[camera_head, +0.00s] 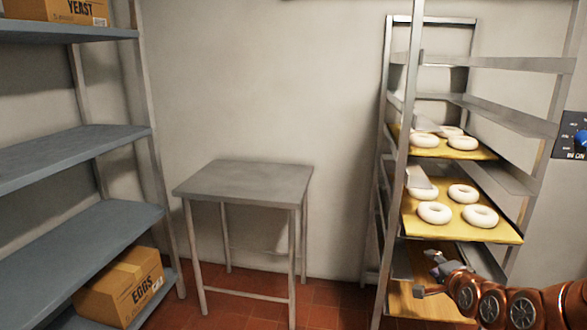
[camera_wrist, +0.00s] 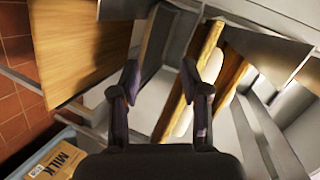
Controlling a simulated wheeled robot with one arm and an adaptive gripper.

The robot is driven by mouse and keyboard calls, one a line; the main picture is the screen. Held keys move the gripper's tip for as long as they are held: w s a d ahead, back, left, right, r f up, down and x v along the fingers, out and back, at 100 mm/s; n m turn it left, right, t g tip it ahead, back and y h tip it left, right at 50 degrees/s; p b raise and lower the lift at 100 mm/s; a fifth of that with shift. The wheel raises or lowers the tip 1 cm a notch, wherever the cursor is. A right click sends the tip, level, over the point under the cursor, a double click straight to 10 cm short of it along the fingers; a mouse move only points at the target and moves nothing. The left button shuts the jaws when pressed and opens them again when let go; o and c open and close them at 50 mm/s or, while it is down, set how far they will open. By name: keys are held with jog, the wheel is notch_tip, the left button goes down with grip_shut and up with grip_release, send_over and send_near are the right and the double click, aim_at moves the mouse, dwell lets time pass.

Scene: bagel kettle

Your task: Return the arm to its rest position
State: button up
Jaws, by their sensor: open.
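My copper-coloured arm (camera_head: 510,300) reaches in from the lower right of the head view. My gripper (camera_head: 428,274) is open, in front of the lower part of the bagel rack (camera_head: 397,150). In the wrist view, the dark fingers of my gripper (camera_wrist: 160,78) stand apart with nothing held between them. Pale ring-shaped bagels (camera_head: 435,212) lie on a yellow-brown board (camera_head: 415,229) in the rack above the gripper. More bagels (camera_head: 463,142) lie on a higher board (camera_head: 484,153).
A bare grey table (camera_head: 245,183) stands against the wall. Blue-grey shelves (camera_head: 70,155) on the left hold an eggs box (camera_head: 120,290) and a yeast box (camera_head: 60,10). A lower board (camera_head: 435,305) is in the rack. A milk box (camera_wrist: 62,160) shows in the wrist view.

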jog(key=s+a+f+n+g+y, duration=0.1)
jog(key=s+a+f+n+g, duration=0.1)
jog(key=s+a+n+g, duration=0.35)
jog(key=s+a+f+n+g, duration=0.3)
jog(key=s+a, duration=0.5)
jog(key=s, duration=0.1)
jog(key=s+a+r+n+g, duration=0.1)
jog(key=s+a+n+g, duration=0.15)
jog(key=s, duration=0.75)
jog(key=s+a+r+n+g, duration=0.1)
jog(key=s+a+n+g, duration=0.15)
jog(key=s, duration=0.75)
jog(key=s+a+r+n+g, duration=0.2)
jog(key=s+g, duration=0.2)
jog(key=s, duration=0.6)
notch_tip(320, 180, up, 18)
jog(key=w+t+p, duration=0.1)
jog(key=p, duration=1.5)
jog(key=shift+d+f+h+p, duration=0.15)
jog(key=shift+f+h+p, duration=0.05)
jog(key=shift+h+p, duration=0.15)
jog(key=shift+w+t, duration=0.1)
jog(key=shift+t, duration=0.15)
